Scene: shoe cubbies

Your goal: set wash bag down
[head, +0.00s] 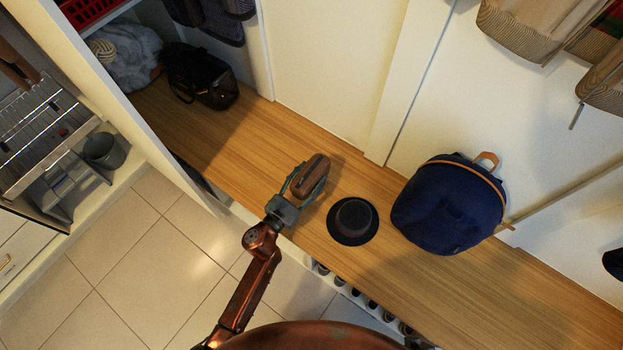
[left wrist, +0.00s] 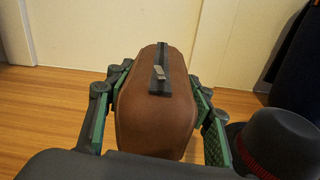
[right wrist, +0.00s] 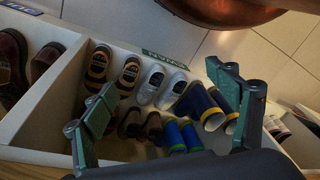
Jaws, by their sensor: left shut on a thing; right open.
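The wash bag (head: 312,174) is a brown rounded case with a dark zip strip on top. It is upright at the wooden bench top (head: 215,135), left of a dark hat. My left gripper (head: 304,180) is shut on it, with a finger on each side. The wash bag fills the middle of the left wrist view (left wrist: 157,105). I cannot tell whether its base touches the wood. My right gripper (right wrist: 165,110) is open and empty in the right wrist view, in front of a cubby of shoes.
The dark hat (head: 353,220) sits close to the right of the wash bag, with a navy backpack (head: 450,205) beyond it. A black bag (head: 200,76) stands at the bench's far left. Bare wood lies between the black bag and the wash bag. Shoe cubbies (right wrist: 110,148) are below.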

